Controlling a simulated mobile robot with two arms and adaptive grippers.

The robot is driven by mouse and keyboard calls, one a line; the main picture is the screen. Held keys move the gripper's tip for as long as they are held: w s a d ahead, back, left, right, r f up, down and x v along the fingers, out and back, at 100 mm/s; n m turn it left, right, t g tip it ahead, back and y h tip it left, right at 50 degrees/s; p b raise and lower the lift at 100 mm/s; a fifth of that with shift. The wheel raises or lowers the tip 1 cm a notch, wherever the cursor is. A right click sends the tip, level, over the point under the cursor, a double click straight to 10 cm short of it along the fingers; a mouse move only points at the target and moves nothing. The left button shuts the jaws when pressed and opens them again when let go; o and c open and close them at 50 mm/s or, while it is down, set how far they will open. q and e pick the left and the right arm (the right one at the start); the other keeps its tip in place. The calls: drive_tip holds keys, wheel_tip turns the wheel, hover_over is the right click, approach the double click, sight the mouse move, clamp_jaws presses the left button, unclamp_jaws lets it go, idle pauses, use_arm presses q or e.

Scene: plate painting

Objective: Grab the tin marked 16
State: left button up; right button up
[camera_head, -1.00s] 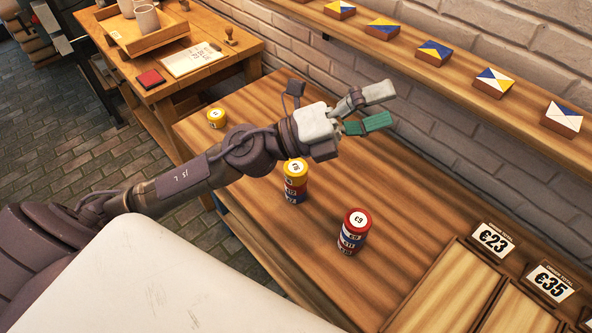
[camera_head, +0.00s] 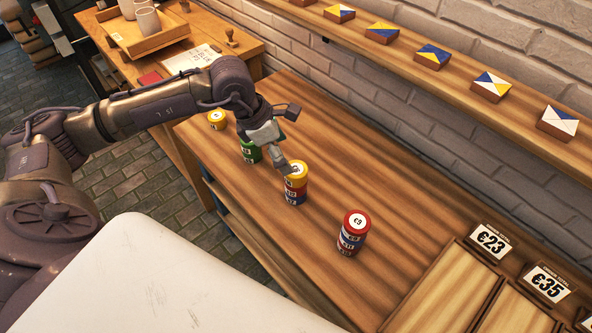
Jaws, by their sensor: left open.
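A stack of tins stands mid-table, with a yellow tin (camera_head: 299,182) on top and red and blue ones below. The yellow tin's lid label is partly covered now; its number is too small to read surely, and I cannot confirm it is 16. My left gripper (camera_head: 285,165) is open and points down at this stack's upper left. One grey finger overlaps the yellow lid; I cannot tell whether it touches. A green tin stack (camera_head: 250,155) stands behind and left of the gripper, partly hidden by it. My right gripper is not in view.
A red-topped tin stack (camera_head: 355,225) stands to the right. A lone yellow tin (camera_head: 217,119) sits at the table's far left. Price cards (camera_head: 492,241) and wooden panels are at lower right. A wall shelf (camera_head: 465,95) holds painted tiles. The table's right middle is clear.

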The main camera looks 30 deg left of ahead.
sight(295, 168)
use_arm(q)
drive_tip(key=x, duration=0.3)
drive_tip(key=p+x, duration=0.2)
drive_tip(key=x, duration=0.3)
drive_tip(key=shift+s+a+p, duration=0.1)
drive_tip(key=shift+p, duration=0.25)
drive_tip(key=shift+f, duration=0.3)
drive_tip(key=c, duration=1.3)
drive_tip(key=shift+r, duration=0.15)
